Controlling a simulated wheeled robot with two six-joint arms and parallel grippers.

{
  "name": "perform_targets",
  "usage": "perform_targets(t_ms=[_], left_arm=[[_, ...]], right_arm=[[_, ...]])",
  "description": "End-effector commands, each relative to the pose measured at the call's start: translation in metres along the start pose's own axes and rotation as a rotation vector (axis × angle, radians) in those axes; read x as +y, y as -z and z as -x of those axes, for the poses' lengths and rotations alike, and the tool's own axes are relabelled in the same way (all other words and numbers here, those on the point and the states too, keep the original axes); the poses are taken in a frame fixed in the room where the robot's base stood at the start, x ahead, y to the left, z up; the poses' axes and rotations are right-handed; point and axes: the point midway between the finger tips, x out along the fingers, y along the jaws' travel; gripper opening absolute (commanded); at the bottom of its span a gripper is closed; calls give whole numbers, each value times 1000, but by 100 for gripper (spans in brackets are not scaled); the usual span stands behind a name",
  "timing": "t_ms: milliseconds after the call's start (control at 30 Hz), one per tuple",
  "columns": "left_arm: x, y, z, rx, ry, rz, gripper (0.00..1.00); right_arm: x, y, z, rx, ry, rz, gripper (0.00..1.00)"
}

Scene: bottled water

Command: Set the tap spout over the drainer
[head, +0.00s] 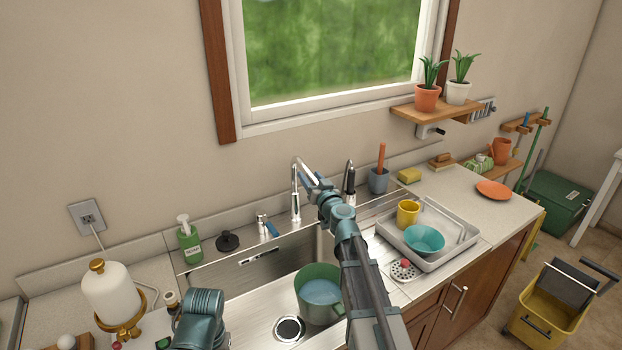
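The chrome tap (295,205) stands at the back of the sink, with its curved spout (302,166) reaching forward and right over the basin. My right gripper (316,184) is at the free end of the spout and overlaps it. Whether the fingers are closed on the spout is too small to tell. The grey metal drainer tray (462,256) lies on the counter right of the sink, holding a yellow mug (407,214) and a teal bowl (424,239). Part of my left arm shows at the bottom left; its fingers are not visible.
A green pot of water (318,283) stands in the sink beside the round drain (289,328). A black sprayer (349,178) and a grey cup with an orange-handled tool (379,180) stand behind my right arm. A green soap bottle (190,241) is at the left.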

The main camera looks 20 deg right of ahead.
Motion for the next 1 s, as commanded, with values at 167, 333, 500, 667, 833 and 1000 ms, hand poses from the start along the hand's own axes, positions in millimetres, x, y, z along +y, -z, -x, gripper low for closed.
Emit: perform_targets(t_ms=[167,333,500,667,833,1000], left_arm=[[0,0,0,0,0,0,50],[0,0,0,0,0,0,50],[0,0,0,0,0,0,50],[0,0,0,0,0,0,50],[0,0,0,0,0,0,50],[0,0,0,0,0,0,50]], right_arm=[[0,0,0,0,0,0,22],[0,0,0,0,0,0,0],[0,0,0,0,0,0,0],[0,0,0,0,0,0,0],[0,0,0,0,0,0,0],[0,0,0,0,0,0,0]])
